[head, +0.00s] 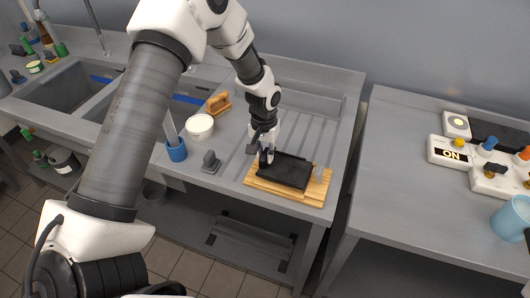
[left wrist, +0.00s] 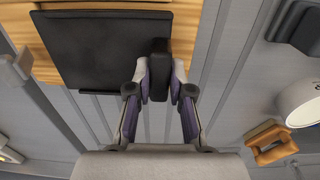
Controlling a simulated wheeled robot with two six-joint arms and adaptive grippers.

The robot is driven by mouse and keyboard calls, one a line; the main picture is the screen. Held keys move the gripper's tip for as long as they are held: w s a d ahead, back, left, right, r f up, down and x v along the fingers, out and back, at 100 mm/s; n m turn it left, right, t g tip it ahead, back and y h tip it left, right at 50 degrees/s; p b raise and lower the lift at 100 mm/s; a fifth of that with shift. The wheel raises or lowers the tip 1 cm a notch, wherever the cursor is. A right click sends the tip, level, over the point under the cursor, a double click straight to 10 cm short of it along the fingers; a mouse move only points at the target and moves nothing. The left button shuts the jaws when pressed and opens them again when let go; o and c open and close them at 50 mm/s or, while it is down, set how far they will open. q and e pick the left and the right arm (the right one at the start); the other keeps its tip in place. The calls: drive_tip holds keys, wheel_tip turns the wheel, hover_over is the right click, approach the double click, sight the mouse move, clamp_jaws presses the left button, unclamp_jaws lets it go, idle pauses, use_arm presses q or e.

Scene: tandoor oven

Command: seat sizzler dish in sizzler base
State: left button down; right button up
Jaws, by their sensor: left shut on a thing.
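The sizzler dish (head: 286,171) is a flat black rectangular plate. It lies over the light wooden sizzler base (head: 312,196), whose wood shows along the front and right. I cannot tell whether the dish rests down in the base or is slightly above it. My left gripper (head: 266,158) is at the dish's left end. In the left wrist view, its fingers (left wrist: 159,78) are closed on the dark handle of the dish (left wrist: 100,48). The wooden base (left wrist: 38,66) shows beside the dish there. My right gripper is not in view.
On the steel counter left of the base are a grey block-like object (head: 211,162), a white tub (head: 200,127), a blue cup (head: 176,150) and a wooden-handled item (head: 218,103). A sink (head: 65,88) lies farther left. A gap separates the right table (head: 400,190).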

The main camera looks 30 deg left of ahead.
use_arm(q)
drive_tip(key=shift+p, duration=0.3)
idle(0.5)
drive_tip(key=shift+f+b, duration=0.55)
drive_tip(key=shift+f, duration=0.4)
idle(0.4)
drive_tip(key=c, duration=1)
unclamp_jaws()
drive_tip(key=shift+s, duration=0.1)
drive_tip(key=shift+o, duration=0.2)
wheel_tip(320, 180, up, 8)
drive_tip(key=p, duration=0.7)
